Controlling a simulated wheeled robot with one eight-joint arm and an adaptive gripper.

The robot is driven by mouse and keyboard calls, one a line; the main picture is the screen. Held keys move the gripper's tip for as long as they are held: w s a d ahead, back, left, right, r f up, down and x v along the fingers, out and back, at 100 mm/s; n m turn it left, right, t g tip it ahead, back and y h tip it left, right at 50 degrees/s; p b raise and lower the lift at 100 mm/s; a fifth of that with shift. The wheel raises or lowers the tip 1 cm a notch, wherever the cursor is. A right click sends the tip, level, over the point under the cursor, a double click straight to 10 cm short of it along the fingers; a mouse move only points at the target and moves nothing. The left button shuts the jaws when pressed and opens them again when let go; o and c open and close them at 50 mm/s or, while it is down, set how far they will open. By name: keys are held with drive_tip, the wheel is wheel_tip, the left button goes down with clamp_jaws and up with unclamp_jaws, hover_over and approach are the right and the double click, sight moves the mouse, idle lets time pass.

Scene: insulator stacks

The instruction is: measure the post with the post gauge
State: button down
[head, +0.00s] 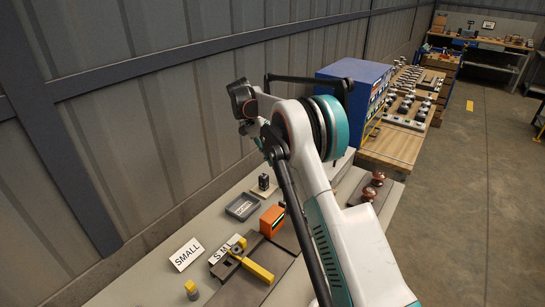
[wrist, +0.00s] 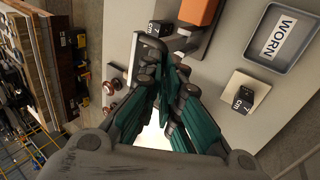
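My gripper (wrist: 163,66) is above the bench, its teal fingers drawn together at the tips with nothing visible between them. In the head view my gripper (head: 243,103) is raised near the wall. I cannot tell for sure which thing is the post gauge. An orange box (head: 272,220) with a dark face stands on the bench; it also shows in the wrist view (wrist: 200,11). A yellow bar (head: 257,270) lies in front of it. Two brown, rounded insulator posts (head: 372,187) stand at the right; they appear at left in the wrist view (wrist: 110,87).
A black "7 cm" block (wrist: 242,101) sits on a pale pad beside a grey tray (head: 242,206) labelled WORN. Another 7-marked block (wrist: 160,28) is near the orange box. A SMALL card (head: 187,254) and a yellow-topped piece (head: 191,288) are nearer. A blue cabinet (head: 352,72) stands behind.

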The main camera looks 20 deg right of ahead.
drive_tip(key=shift+a+f, duration=0.15)
drive_tip(key=shift+f, duration=0.45)
drive_tip(key=shift+a+f, duration=0.15)
drive_tip(key=shift+f, duration=0.45)
drive_tip(key=c, duration=1.8)
unclamp_jaws()
drive_tip(key=shift+c, duration=0.2)
drive_tip(key=shift+o, duration=0.8)
drive_tip(key=shift+w+f, duration=0.35)
drive_tip(key=shift+w, duration=0.15)
drive_tip(key=v, duration=0.7)
drive_tip(key=shift+d+r, duration=0.25)
drive_tip(key=shift+r, duration=0.3)
